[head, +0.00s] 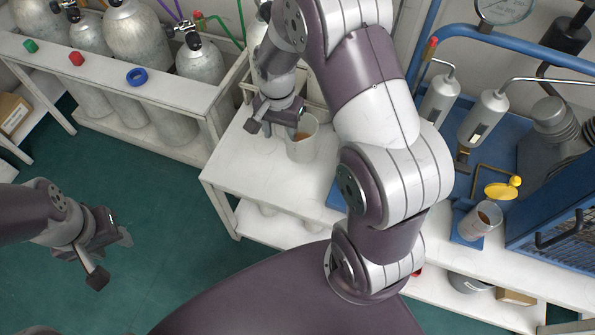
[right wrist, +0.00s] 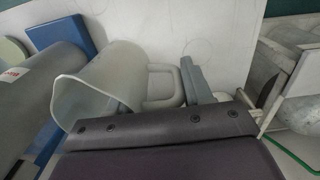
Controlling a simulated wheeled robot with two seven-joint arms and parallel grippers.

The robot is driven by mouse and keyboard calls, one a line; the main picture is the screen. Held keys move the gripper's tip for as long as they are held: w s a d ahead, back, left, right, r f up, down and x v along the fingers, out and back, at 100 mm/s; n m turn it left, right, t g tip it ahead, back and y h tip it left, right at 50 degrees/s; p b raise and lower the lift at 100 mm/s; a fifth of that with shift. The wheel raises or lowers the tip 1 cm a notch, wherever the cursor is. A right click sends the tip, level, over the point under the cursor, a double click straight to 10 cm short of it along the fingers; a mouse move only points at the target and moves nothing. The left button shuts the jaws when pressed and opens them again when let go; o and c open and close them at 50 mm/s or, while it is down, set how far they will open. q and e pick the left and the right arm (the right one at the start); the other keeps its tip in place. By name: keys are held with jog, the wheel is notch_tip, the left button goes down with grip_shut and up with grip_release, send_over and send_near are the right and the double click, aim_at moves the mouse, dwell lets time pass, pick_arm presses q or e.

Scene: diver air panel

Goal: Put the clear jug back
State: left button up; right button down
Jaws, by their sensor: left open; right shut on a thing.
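The clear jug (head: 303,146) is at the left part of the white bench (head: 225,172), with something brownish showing inside it. My right gripper (head: 281,126) is shut on the jug's handle side, at its left in the head view. In the right wrist view the translucent jug (right wrist: 108,84) shows its open mouth and its looped handle (right wrist: 166,84), with a grey gripper finger beside the handle. I cannot tell whether the jug's base touches the bench. My left gripper (head: 112,258) is open and empty over the green floor.
Grey cylinders (head: 138,40) stand in a white rack (head: 95,75) at the left. My right arm hides the bench's middle.

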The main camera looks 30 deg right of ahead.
notch_tip(320, 180, down, 10)
jog(key=b, duration=0.3)
jog(key=shift+r, duration=0.1)
jog(key=shift+c, duration=2.3)
grip_release()
notch_tip(320, 180, up, 12)
jog(key=p, duration=0.4)
jog(key=shift+s+r, duration=0.1)
jog(key=shift+r, duration=0.1)
jog(key=s+a+r+n, duration=0.1)
jog(key=s+r+n, duration=0.1)
jog(key=s+n, duration=0.3)
jog(key=s+a+r+n+t, duration=0.1)
jog(key=s+r+n, duration=0.1)
jog(key=s+n, duration=0.3)
jog(key=shift+s+a+t, duration=0.3)
jog(key=shift+s+a, duration=0.05)
jog(key=shift+s, duration=0.05)
